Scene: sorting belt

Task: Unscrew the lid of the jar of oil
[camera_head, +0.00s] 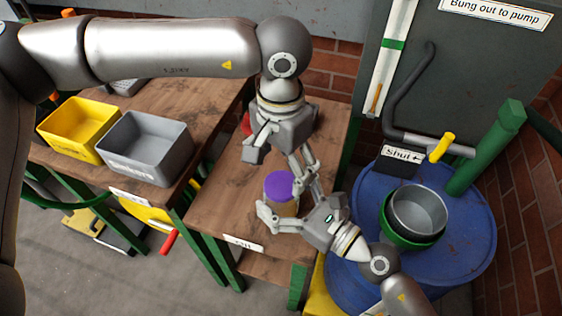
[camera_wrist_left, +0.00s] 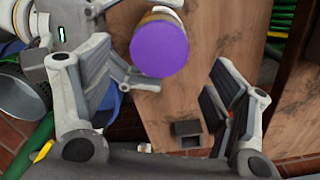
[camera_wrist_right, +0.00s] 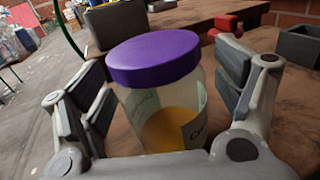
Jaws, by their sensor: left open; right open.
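The jar of oil (camera_head: 285,209) stands upright on the wooden bench, with its purple lid (camera_head: 279,185) on top. In the right wrist view the clear jar (camera_wrist_right: 150,112) shows yellow oil low inside and a partly visible label. My right gripper (camera_head: 290,204) is open, with its fingers on either side of the jar body; whether they touch it is unclear. My left gripper (camera_head: 281,163) is open and empty, pointing down above and behind the jar. In the left wrist view the purple lid (camera_wrist_left: 159,45) lies toward the upper part of the gap between the fingers.
The wooden bench (camera_head: 215,205) carries a label at its front edge. A yellow bin (camera_head: 78,130) and a grey bin (camera_head: 150,150) stand on the bench at left. A blue drum (camera_head: 462,245) with a metal pot (camera_head: 418,209) is close on the right. A red item (camera_wrist_right: 226,24) lies behind the jar.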

